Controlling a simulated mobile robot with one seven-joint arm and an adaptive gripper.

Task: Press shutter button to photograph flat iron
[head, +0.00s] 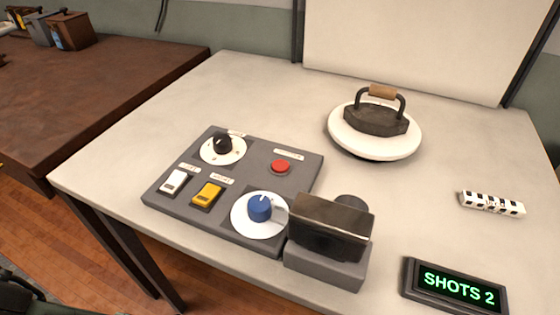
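The flat iron (376,119), dark metal with a wooden grip, stands upright on a round white turntable (350,145) at the back of the table. A grey control panel (290,186) lies at the front left. It carries a red button (281,167), a black knob (222,144), a white switch (174,182), a yellow switch (207,195) and a blue knob (260,207). Their labels are too small to read. A dark camera (328,226) stands on a grey block at the panel's right. The display (458,287) reads SHOTS 2. My gripper is not in view.
The pale table (420,210) is clear between the panel and the turntable. A black-and-white checked bar (491,204) lies at the right. A white backdrop (420,45) stands behind. A brown table (90,90) with dark boxes is at the left.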

